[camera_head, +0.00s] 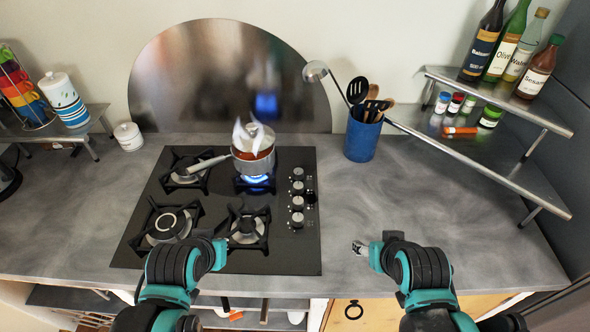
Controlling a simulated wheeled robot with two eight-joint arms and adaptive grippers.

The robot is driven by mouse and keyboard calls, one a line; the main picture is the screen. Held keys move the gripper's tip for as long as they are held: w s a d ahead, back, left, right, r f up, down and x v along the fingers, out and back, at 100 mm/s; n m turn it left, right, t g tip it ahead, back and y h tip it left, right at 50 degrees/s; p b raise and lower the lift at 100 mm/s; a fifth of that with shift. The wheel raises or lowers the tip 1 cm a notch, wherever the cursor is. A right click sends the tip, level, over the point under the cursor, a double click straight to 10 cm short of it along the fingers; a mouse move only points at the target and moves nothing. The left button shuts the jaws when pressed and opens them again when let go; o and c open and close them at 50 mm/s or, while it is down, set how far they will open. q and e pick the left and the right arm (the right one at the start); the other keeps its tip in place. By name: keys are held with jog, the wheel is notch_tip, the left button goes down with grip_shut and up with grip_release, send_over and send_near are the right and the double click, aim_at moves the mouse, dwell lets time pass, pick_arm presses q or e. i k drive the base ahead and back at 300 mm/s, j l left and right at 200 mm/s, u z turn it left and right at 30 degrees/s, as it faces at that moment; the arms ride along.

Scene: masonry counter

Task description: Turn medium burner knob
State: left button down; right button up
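A black gas hob (215,262) is set in the grey counter. Its column of silver knobs (297,203) runs down the right side; markings telling which one is the medium burner's are too small to read. The back right burner is lit, with a blue flame (257,179) under a steaming saucepan (254,163). The other burners show no flame. My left gripper (226,240) is over the front of the hob, left of the knobs. My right gripper (358,247) is over the counter, right of the hob and apart from the knobs. Both sets of fingers are too small to judge.
A metal corner shelf (500,155) holds bottles and small jars at right. A white canister (128,137) stands left of the hob. The counter (420,210) right of the knobs is clear.

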aim_at(297, 172)
jog(key=k+z, duration=0.15)
jog(key=k, duration=0.5)
jog(key=i+j+z, duration=0.1)
jog(key=z, duration=0.3)
jog(key=j+z, duration=0.15)
jog(key=z, duration=0.25)
jog(key=i+j+z, duration=0.1)
jog(key=z, duration=0.25)
jog(key=j+z, duration=0.25)
jog(key=z, duration=0.15)
jog(key=j, duration=0.35)
